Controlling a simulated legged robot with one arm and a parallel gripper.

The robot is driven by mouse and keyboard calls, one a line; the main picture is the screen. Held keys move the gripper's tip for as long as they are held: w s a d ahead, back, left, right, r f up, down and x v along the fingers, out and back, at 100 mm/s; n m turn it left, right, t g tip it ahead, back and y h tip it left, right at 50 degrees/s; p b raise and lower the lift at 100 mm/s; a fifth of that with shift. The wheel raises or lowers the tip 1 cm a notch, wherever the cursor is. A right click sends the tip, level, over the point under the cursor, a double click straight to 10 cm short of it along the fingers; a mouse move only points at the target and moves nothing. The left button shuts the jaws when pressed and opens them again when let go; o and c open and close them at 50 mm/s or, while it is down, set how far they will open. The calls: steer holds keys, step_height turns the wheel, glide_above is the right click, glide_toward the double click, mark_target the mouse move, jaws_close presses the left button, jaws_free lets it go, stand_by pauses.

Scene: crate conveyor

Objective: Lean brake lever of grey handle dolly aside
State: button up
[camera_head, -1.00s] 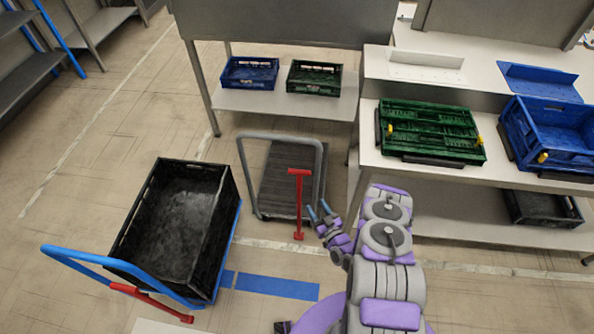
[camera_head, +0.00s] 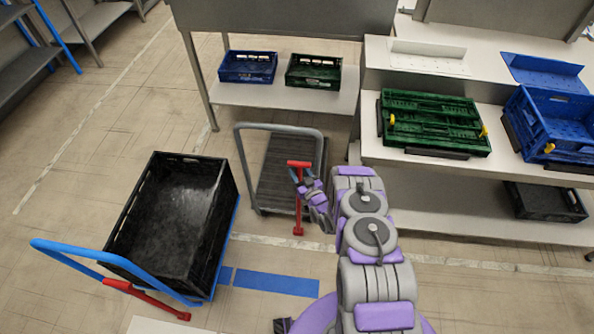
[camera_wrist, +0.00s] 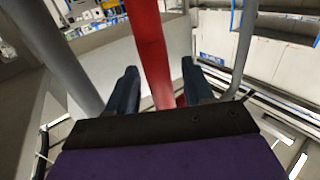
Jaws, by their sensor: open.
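The grey handle dolly (camera_head: 273,183) stands on the floor in the middle of the head view, with a dark deck and a grey tube handle (camera_head: 238,160). Its red brake lever (camera_head: 298,222) stands upright with a short crossbar on top. My gripper (camera_head: 300,175) is at the lever's upper part, just below the crossbar. In the wrist view the red lever (camera_wrist: 149,50) passes between the two dark fingers of my open gripper (camera_wrist: 160,85). The grey handle tubes show on both sides. I cannot tell whether a finger touches the lever.
A blue-handled dolly (camera_head: 70,255) with a black crate (camera_head: 226,205) stands at left, its red lever lying low. A table with blue (camera_head: 248,54) and green (camera_head: 314,58) crates on its shelf is behind. Another green crate (camera_head: 432,95) sits at right. Floor at far left is clear.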

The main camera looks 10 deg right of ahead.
steer(key=shift+x, duration=1.15)
steer(key=shift+c, duration=0.5)
jaws_close()
